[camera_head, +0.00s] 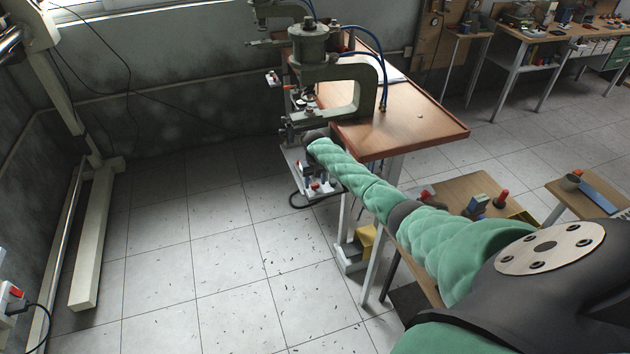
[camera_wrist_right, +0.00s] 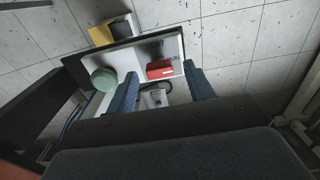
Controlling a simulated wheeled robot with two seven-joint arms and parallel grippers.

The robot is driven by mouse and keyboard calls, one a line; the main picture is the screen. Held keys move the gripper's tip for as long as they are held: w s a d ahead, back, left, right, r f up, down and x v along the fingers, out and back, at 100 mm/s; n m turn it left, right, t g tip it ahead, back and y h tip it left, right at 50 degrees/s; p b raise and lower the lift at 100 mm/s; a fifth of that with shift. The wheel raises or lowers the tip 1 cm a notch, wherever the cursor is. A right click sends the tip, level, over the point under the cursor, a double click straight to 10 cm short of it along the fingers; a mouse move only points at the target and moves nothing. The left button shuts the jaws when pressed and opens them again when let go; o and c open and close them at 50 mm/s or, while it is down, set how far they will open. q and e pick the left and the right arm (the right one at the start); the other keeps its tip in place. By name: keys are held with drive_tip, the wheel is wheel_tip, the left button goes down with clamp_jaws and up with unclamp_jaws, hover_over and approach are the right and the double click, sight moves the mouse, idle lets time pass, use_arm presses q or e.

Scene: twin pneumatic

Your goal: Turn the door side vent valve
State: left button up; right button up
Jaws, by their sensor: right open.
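My right arm reaches to the green press (camera_head: 306,45) at the near corner of the wooden-topped bench. The right gripper (camera_wrist_right: 161,72) shows two blue fingers spread apart with nothing gripped. A red block (camera_wrist_right: 160,69) and a round green knob (camera_wrist_right: 104,79) sit on a white panel (camera_wrist_right: 124,57) beyond the fingertips. A small pale fitting (camera_wrist_right: 156,98) shows between the fingers. In the head view a small control box (camera_head: 318,188) stands below the wrist. My left gripper is out of view.
The wooden bench top (camera_head: 425,125) lies just right of the press. Blue hoses (camera_head: 381,60) loop above it. A low table (camera_head: 455,190) with small parts stands under my right arm.

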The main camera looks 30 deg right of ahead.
drive_tip(key=shift+f, duration=0.5)
drive_tip(key=c, duration=1)
